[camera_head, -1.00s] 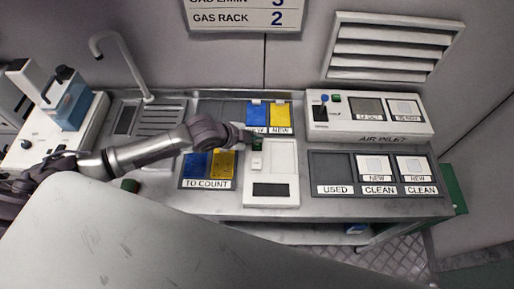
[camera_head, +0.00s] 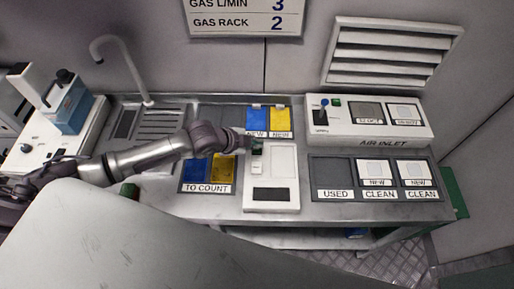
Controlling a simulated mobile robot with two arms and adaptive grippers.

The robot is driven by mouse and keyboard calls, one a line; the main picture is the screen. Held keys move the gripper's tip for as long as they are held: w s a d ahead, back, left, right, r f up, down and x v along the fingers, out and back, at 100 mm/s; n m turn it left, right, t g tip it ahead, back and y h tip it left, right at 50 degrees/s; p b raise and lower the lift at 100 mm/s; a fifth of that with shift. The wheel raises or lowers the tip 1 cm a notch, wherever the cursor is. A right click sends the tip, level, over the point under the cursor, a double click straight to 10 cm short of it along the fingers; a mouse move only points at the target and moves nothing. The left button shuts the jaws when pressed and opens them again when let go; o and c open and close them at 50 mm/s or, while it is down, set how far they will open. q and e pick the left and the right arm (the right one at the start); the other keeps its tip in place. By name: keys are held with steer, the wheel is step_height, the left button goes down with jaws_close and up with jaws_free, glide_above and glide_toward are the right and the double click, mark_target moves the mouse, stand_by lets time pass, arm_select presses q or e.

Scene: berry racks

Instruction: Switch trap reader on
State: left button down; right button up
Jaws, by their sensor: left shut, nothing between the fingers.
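The trap reader appears to be the white unit (camera_head: 284,166) at the middle of the bench, with a dark blank display (camera_head: 271,194) at its front. A small light switch plate (camera_head: 257,168) sits on its upper left part. My left gripper (camera_head: 257,153) is shut and empty. Its dark fingertips are at the back of that switch plate; I cannot tell whether they touch it. The fingers partly hide the reader's back left corner. My right gripper is not in view.
Blue and yellow cards stand in the NEW slots (camera_head: 268,121) behind and in the TO COUNT tray (camera_head: 207,189) at left. The AIR INLET box (camera_head: 385,131) and the USED/CLEAN tray (camera_head: 333,178) lie at right. A tap (camera_head: 147,85) stands at back left.

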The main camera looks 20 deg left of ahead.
mark_target(255, 150)
arm_select(q)
steer(key=shift+f, duration=0.15)
stand_by(0.3)
steer(key=shift+f, duration=0.25)
steer(key=shift+f+b, duration=0.45)
steer(key=shift+f, duration=0.1)
stand_by(0.6)
steer(key=shift+r+p, duration=0.95)
step_height(255, 150, up, 5)
steer(key=p, duration=0.5)
steer(key=shift+r, duration=0.1)
